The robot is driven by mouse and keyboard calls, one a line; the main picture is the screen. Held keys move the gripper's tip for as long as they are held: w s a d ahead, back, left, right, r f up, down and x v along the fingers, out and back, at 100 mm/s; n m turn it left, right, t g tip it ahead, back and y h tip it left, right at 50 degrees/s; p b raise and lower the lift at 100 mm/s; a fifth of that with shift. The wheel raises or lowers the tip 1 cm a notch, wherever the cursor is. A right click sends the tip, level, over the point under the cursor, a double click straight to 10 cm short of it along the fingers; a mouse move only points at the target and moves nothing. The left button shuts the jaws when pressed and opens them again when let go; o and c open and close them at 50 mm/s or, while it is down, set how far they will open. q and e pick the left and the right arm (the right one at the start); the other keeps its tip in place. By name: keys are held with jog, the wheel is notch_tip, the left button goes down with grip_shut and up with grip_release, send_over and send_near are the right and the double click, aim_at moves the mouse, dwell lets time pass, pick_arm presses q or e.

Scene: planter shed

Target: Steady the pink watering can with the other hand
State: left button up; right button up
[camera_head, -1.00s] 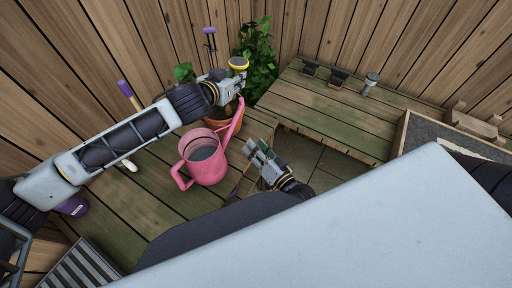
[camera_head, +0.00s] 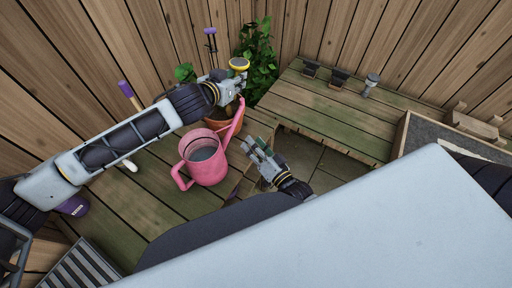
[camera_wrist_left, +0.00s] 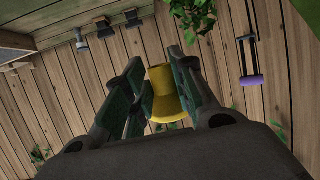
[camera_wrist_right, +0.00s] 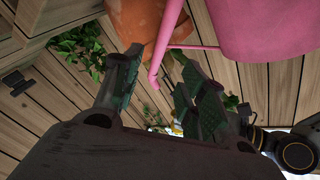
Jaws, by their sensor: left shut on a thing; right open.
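The pink watering can (camera_head: 205,162) stands upright on the planked bench, open at the top, its spout reaching up to the right. My left gripper (camera_head: 232,83) is above the spout, shut on a yellow flared piece (camera_wrist_left: 166,95); this piece also shows at the gripper in the head view (camera_head: 238,64). My right gripper (camera_head: 255,147) is open and empty, to the right of the can and apart from it. In the right wrist view, the can (camera_wrist_right: 250,30) is at upper right, with its spout (camera_wrist_right: 167,45) seen beyond and between the open fingers (camera_wrist_right: 157,62).
An orange pot (camera_head: 222,122) with a leafy plant (camera_head: 262,60) stands behind the can. A purple-handled tool (camera_head: 128,92) leans at the left. A gap in the bench lies right of my right gripper. A tray (camera_head: 403,132) stands at the right.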

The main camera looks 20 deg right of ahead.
jog(key=shift+x, duration=5.35)
jog(key=shift+c, duration=0.4)
grip_shut()
jog(key=c, duration=0.6)
grip_release()
grip_shut()
